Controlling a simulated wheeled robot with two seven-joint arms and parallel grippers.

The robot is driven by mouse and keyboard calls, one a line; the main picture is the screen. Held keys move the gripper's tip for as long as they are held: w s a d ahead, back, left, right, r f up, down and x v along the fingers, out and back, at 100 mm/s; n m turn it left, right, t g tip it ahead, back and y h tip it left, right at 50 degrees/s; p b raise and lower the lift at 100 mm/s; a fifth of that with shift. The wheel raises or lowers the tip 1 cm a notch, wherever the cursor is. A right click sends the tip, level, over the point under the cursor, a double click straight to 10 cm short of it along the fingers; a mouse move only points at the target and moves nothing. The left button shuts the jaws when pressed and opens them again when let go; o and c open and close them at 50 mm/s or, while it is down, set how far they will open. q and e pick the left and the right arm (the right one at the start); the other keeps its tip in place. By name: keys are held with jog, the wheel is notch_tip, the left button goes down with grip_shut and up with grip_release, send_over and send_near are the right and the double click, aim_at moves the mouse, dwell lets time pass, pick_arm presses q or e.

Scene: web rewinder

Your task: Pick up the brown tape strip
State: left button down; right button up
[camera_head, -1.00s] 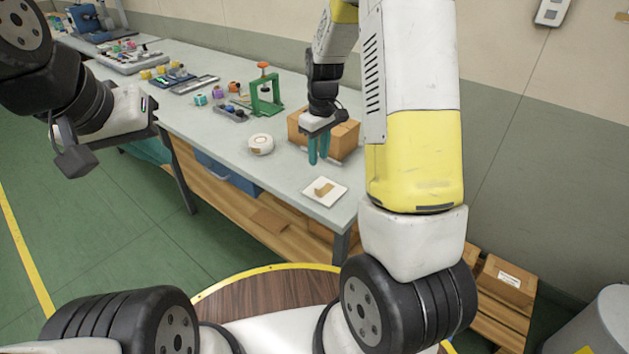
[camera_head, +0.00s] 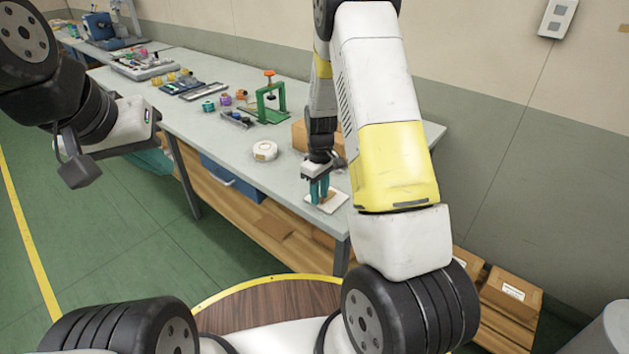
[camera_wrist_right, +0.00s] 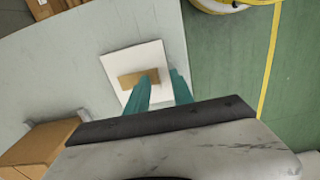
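The brown tape strip (camera_wrist_right: 138,77) lies on a white square plate (camera_wrist_right: 150,52) near the table's front edge in the right wrist view. In the head view the plate (camera_head: 338,205) shows at the near end of the table, with the strip mostly hidden behind the fingers. My right gripper (camera_head: 319,197) points down over the plate. Its teal fingers (camera_wrist_right: 166,88) stand apart in the wrist view, with nothing between them. One finger overlaps the strip's lower edge in that view; I cannot tell whether they touch. My left gripper (camera_head: 100,150) is away at the left, its fingers unclear.
A white tape roll (camera_head: 265,150) sits left of the right gripper. A cardboard box (camera_head: 303,135) stands behind it, partly hidden by my arm. A green press (camera_head: 272,105) and small colored spools stand further back. The table's front edge is close to the plate.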

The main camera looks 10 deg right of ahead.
grip_shut()
jog(key=shift+r, duration=0.1)
